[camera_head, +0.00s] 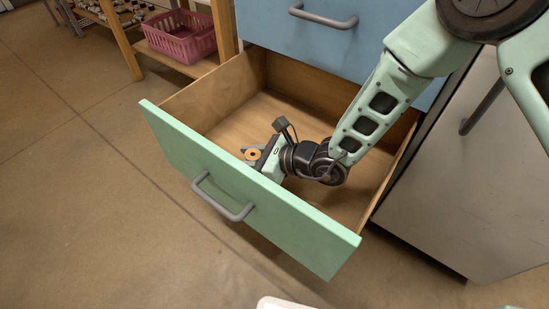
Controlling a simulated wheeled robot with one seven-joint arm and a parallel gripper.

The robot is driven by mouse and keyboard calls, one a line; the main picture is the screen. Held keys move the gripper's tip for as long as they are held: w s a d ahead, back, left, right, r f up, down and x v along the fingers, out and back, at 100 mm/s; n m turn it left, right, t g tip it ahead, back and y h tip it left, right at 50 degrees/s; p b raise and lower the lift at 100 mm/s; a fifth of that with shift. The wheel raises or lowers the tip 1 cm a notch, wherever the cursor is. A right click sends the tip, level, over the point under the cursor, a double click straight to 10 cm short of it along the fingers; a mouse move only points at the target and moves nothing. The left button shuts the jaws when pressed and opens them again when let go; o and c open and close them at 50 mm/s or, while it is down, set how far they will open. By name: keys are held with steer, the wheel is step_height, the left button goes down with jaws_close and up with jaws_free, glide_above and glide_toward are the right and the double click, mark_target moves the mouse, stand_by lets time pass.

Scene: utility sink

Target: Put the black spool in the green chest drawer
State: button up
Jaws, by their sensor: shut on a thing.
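The green-fronted drawer (215,178) is pulled open, showing its bare wooden inside. My arm reaches down into it from the upper right. My gripper (256,155) is low inside the drawer, close behind the green front panel. It is shut on the black spool (251,154), which shows as a small round piece with a tan face and dark centre. The fingers and part of the spool are hard to make out. I cannot tell whether the spool touches the drawer floor.
A closed blue drawer (300,35) sits above the open one. A grey cabinet (460,180) stands to the right. A wooden shelf with a pink basket (180,37) is at the back left. The floor in front and to the left is clear.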

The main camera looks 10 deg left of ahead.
steer(key=b, duration=0.6)
glide_above(242, 126)
steer(key=shift+s, duration=0.15)
steer(key=shift+a+f, duration=0.1)
steer(key=shift+f+b, duration=1.35)
steer(key=shift+f, duration=0.25)
steer(key=shift+f, duration=0.2)
steer(key=o, duration=0.9)
steer(key=shift+o, duration=0.2)
